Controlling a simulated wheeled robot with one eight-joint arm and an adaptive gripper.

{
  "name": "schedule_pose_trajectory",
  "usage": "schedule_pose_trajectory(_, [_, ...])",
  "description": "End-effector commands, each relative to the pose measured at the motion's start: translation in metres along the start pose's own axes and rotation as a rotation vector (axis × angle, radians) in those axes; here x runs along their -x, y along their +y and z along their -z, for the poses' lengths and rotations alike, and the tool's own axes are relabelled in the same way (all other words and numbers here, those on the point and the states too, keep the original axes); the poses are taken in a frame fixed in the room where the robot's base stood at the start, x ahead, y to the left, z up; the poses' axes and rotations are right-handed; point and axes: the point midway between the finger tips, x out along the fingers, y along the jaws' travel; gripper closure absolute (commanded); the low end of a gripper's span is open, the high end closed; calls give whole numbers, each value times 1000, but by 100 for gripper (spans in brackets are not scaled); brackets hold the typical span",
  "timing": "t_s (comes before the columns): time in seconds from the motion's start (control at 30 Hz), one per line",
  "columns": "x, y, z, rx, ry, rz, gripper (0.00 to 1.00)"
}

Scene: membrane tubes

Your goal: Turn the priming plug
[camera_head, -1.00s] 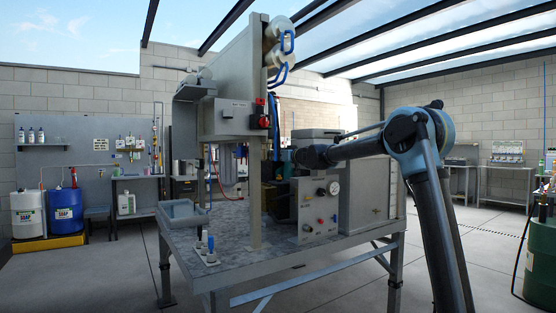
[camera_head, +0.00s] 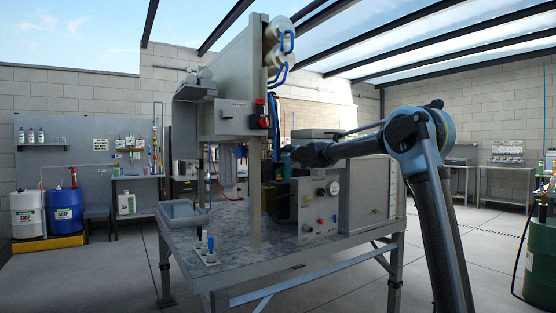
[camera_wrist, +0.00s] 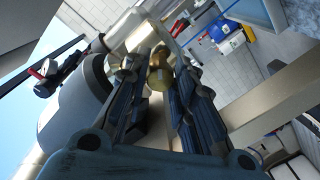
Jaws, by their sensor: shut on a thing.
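In the wrist view a small brass-coloured plug (camera_wrist: 159,74) sits between the tips of my gripper (camera_wrist: 157,82). Both dark ridged fingers are closed in on it from either side. The plug is beside a pale metal pipe piece and a large grey rounded body (camera_wrist: 72,108), which lies to its left. In the head view my arm reaches left to behind the upright post of the bench rig, so the fingertips and the plug are hidden there.
The rig's tall panel (camera_head: 232,85) and post (camera_head: 256,190) stand in front of my arm's end. A box with a gauge (camera_head: 318,208) is just below the forearm. All stand on a metal table (camera_head: 225,262).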

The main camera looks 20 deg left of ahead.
Motion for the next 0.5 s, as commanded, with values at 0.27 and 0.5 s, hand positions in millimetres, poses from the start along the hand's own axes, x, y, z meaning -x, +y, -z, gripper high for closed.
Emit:
schedule_pose_trajectory(0.27, [0,1,-2,13,-3,-3,100])
schedule_pose_trajectory(0.5, [0,2,-2,11,-3,-3,65])
